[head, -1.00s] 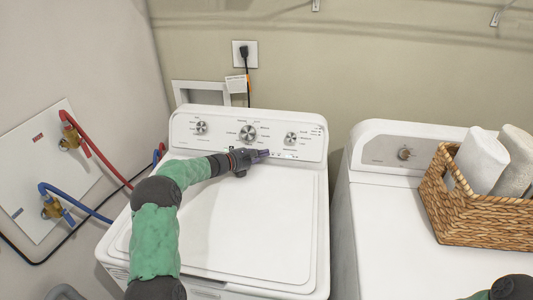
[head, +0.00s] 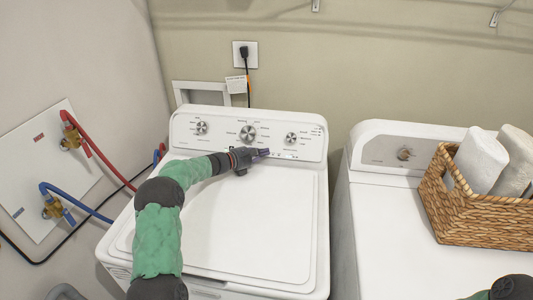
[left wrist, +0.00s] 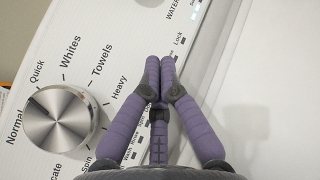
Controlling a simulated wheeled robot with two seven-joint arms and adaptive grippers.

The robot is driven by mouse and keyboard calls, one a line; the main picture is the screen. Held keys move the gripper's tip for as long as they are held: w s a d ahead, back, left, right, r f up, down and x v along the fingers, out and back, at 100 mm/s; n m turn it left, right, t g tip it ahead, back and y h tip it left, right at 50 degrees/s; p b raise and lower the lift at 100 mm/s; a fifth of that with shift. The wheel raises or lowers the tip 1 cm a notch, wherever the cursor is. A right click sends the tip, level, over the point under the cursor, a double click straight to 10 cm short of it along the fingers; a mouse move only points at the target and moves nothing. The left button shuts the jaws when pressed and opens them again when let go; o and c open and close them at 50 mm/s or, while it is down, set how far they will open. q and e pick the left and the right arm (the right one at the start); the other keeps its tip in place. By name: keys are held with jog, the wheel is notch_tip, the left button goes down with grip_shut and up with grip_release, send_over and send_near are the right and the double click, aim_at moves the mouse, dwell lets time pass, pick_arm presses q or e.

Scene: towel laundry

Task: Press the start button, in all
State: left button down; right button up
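The white washer (head: 250,215) stands in the middle of the head view, lid shut. Its control panel (head: 228,127) has three knobs and a row of small marks along the lower edge. My left gripper (head: 266,152) is at that lower edge, below and right of the middle knob (head: 247,132). In the left wrist view its purple fingers (left wrist: 160,66) are together, with nothing between them, over the row of small indicators near the word "Lock". The large silver knob (left wrist: 59,118) is left of the fingers. I cannot tell whether the fingertips touch the panel, nor which mark is the start button.
A dryer (head: 390,205) stands to the right, with a wicker basket (head: 470,215) of rolled towels on it. Red and blue hoses (head: 85,150) run at the left wall. Part of my right arm shows at the lower right corner. The washer lid is clear apart from my left arm.

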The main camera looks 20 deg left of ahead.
pick_arm(q)
jog(key=shift+w+f, duration=0.15)
jog(key=shift+f, duration=0.6)
dwell(0.4)
jog(key=shift+d, duration=0.1)
jog(key=shift+s+f, duration=0.2)
jog(key=shift+f, duration=0.05)
jog(key=shift+s+d+b, duration=0.15)
jog(key=shift+s+b, duration=0.15)
jog(key=shift+b, duration=0.05)
jog(key=shift+s+d+r, duration=0.15)
jog(key=shift+s+r, duration=0.4)
jog(key=shift+s, duration=0.25)
jog(key=shift+s+d+r, duration=0.15)
jog(key=shift+s+r, duration=0.35)
jog(key=shift+s, duration=0.3)
jog(key=shift+s+d+r, duration=0.1)
jog(key=shift+s+r, duration=0.45)
